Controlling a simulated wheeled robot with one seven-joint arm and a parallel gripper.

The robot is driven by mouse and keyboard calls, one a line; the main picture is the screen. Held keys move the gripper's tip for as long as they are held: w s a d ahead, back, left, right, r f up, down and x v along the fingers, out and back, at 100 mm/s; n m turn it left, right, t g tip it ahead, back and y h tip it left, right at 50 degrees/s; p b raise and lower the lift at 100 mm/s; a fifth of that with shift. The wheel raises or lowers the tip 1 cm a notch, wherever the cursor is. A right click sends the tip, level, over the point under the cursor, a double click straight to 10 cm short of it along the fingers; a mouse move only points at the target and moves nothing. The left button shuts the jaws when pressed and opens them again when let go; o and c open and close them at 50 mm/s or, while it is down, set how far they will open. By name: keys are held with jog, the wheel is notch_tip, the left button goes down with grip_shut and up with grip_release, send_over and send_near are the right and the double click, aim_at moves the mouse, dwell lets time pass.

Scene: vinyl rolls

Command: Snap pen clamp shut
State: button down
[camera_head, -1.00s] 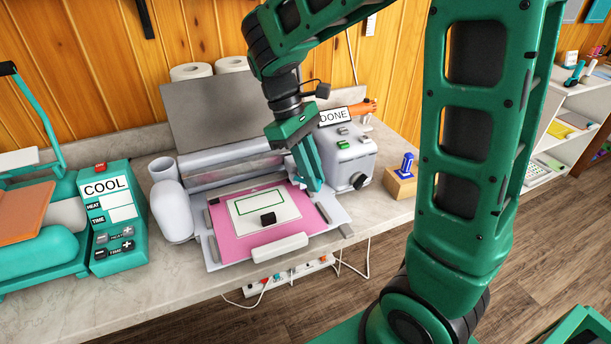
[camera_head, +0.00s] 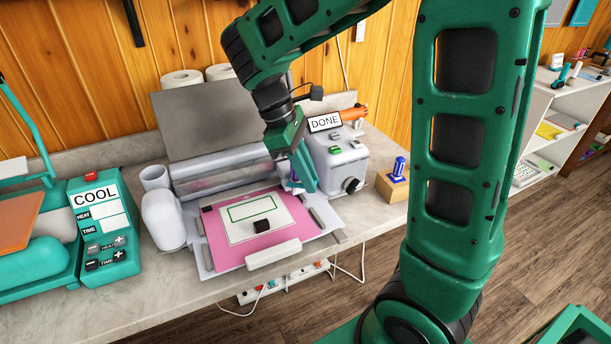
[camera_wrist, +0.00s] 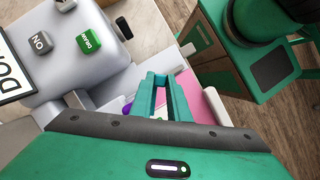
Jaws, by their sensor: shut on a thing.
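The grey cutting machine (camera_head: 165,222) stands on the counter with its lid raised and a pink mat (camera_head: 222,248) on its bed. My gripper (camera_head: 304,186) reaches down at the right end of the machine, its teal fingers close together. A purple piece (camera_head: 293,181) shows just left of the fingers, and also in the wrist view (camera_wrist: 126,109). Whether the clamp is open or shut is hidden.
A control box with a DONE sign (camera_head: 325,123) stands close right of my gripper. A blue-handled tool sits in a wooden block (camera_head: 392,187). A teal heat press (camera_head: 45,240) stands left.

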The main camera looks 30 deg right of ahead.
aim_at(291, 184)
jog(key=c, duration=1.7)
grip_release()
jog(key=shift+w+r, duration=0.1)
jog(key=v, duration=1)
jog(key=shift+r, duration=0.2)
jog(key=shift+w, duration=0.1)
